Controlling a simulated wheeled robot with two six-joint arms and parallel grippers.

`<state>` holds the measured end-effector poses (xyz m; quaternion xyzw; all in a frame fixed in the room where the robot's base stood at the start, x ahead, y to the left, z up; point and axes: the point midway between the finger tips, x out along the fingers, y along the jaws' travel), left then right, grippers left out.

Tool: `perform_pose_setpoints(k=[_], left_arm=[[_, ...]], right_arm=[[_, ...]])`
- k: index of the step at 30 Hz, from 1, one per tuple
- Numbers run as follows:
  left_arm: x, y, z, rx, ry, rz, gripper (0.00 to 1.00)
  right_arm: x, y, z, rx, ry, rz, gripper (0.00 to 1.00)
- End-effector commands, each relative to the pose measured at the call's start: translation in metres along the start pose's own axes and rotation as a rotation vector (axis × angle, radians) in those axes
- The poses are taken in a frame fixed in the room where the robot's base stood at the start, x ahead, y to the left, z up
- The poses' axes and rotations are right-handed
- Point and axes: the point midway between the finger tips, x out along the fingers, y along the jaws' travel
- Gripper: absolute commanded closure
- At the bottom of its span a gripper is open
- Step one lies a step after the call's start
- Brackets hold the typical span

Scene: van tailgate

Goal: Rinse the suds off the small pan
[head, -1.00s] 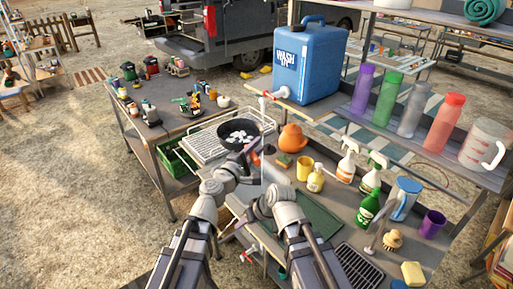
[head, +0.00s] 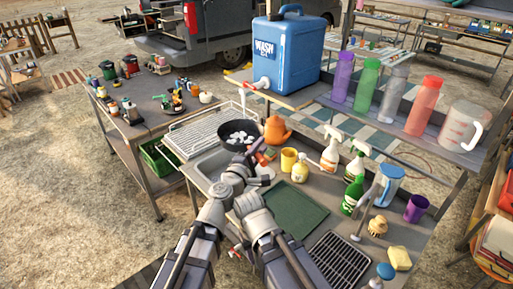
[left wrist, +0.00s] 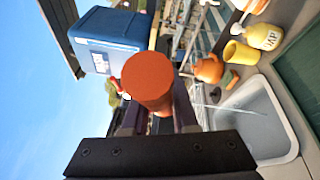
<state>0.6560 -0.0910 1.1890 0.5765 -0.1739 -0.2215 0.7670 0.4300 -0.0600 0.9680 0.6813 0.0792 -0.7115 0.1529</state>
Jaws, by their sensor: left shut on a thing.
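The small pan (head: 234,140) is dark, with white suds inside, and looks level in the head view. My left gripper (head: 251,158) is shut on its orange-red handle (left wrist: 148,80), whose round end fills the middle of the left wrist view. The pan body is hidden there. The blue water jug (head: 285,55) has a red and white tap (head: 262,83). A thin water stream (head: 242,103) drops from the tap towards the pan. In the left wrist view, water (left wrist: 215,108) falls into the sink (left wrist: 262,130). My right gripper's fingers are hidden.
An orange kettle (head: 277,130), a yellow cup (head: 289,160), a soap bottle (head: 300,172) and spray bottles (head: 331,150) stand right of the pan. A white wire rack (head: 192,135) lies to the left. A green mat (head: 288,212) leaves bare room in front.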

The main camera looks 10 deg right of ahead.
Motion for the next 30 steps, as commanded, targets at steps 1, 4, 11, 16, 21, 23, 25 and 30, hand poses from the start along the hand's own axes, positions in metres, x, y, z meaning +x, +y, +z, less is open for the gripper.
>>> perform_pose_setpoints(k=[1,4,11,16,21,23,25,30], left_arm=[[0.001,0.000,-0.001,0.001,0.000,0.000,1.00],[0.003,0.000,-0.002,0.001,0.000,0.000,1.00],[0.015,-0.001,-0.009,0.002,0.000,0.000,1.00],[0.028,-0.002,-0.017,0.002,0.001,0.000,1.00],[0.042,-0.004,-0.025,0.002,0.001,0.000,1.00],[0.047,-0.004,-0.028,0.002,0.001,0.000,1.00],[0.052,-0.004,-0.031,0.002,0.000,0.000,1.00],[0.066,-0.006,-0.039,0.002,-0.001,0.000,1.00]], right_arm=[[0.000,0.000,0.000,0.000,0.000,0.000,0.56],[0.001,0.000,0.000,0.000,0.000,0.000,0.56],[0.004,0.000,0.000,0.000,0.001,-0.001,0.56],[0.007,-0.001,-0.001,0.000,0.001,-0.001,0.56],[0.010,-0.001,-0.001,0.000,0.001,-0.001,0.56],[0.011,-0.001,-0.001,0.000,0.001,-0.001,0.56],[0.012,-0.001,-0.001,0.000,0.001,-0.001,0.56],[0.015,-0.002,-0.001,0.000,0.001,-0.001,0.56]])
